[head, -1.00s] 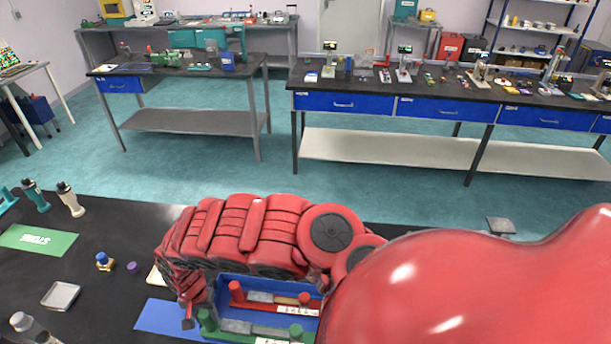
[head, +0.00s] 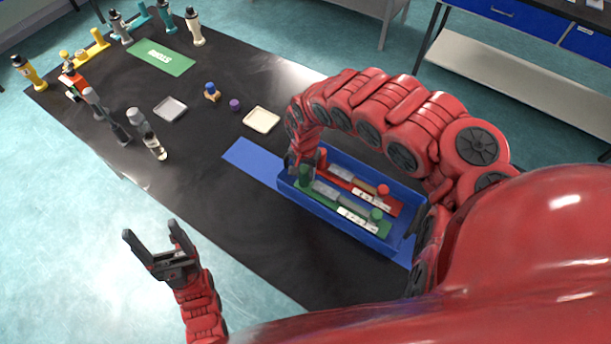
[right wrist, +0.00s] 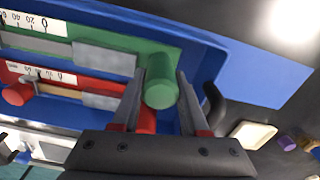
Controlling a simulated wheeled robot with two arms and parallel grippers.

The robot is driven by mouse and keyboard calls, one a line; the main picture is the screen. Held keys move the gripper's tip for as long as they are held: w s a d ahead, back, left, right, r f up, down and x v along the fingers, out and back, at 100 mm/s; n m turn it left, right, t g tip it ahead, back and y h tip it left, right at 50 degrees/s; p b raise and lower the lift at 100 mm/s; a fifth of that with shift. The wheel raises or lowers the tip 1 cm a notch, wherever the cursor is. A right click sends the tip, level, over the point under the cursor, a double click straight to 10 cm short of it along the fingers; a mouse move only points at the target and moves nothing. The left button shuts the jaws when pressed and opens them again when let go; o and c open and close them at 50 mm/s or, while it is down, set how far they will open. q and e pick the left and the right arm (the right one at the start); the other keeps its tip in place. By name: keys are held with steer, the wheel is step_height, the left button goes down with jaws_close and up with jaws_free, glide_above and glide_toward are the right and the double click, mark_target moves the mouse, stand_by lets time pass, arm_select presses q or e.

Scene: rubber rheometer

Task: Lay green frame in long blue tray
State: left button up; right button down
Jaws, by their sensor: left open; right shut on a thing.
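The long blue tray (head: 411,233) lies on the black table. The green frame (head: 345,200), with a green post at each end and a white scale strip, is inside the tray along its near side; whether it rests fully on the tray floor I cannot tell. A red frame (head: 391,203) lies beside it on the far side. My right gripper (head: 302,165) is shut on the green frame's left end post, which shows between the fingers (right wrist: 160,88) in the right wrist view. My left gripper (head: 150,234) is open and empty, off the table's near edge.
A flat blue mat (head: 250,163) lies left of the tray. A cream dish (head: 261,119), purple cap (head: 235,104), grey dish (head: 170,109) and green mat (head: 161,57) lie further left, with several upright tools around.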

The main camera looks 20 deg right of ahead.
steer(key=shift+f, duration=0.75)
steer(key=shift+f, duration=0.2)
steer(key=shift+c, duration=2.1)
jaws_free()
